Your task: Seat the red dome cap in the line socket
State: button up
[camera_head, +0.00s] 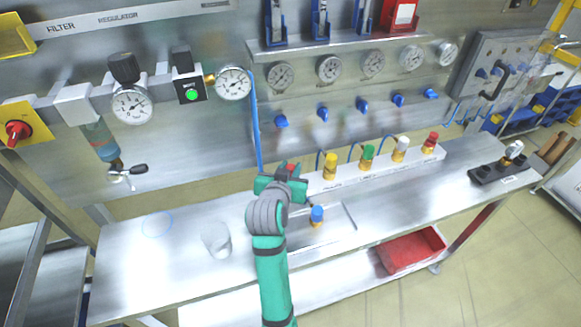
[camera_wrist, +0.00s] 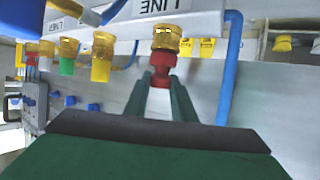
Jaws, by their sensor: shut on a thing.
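The red dome cap (camera_wrist: 162,72) is between the two fingertips of my gripper (camera_wrist: 160,85) in the wrist view. My gripper is shut on it. The cap is in line with the brass line socket (camera_wrist: 167,38), under the upside-down LINE label, and its end meets the socket in the picture. I cannot tell whether it is inside the socket. In the head view my gripper (camera_head: 288,180) is at the left end of the white socket rail (camera_head: 352,176). A little red shows there, and my arm hides the line socket.
The rail also carries yellow (camera_head: 330,167), green (camera_head: 367,157), white (camera_head: 400,149) and red (camera_head: 430,143) fittings. A blue-topped piece (camera_head: 317,215) stands just right of my arm. A clear cup (camera_head: 216,240) stands left of it. The bench's left part is mostly clear.

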jog(key=shift+f, duration=0.15)
jog(key=o, duration=1.1)
jog(key=v, duration=1.1)
jog(key=shift+w+d, duration=0.1)
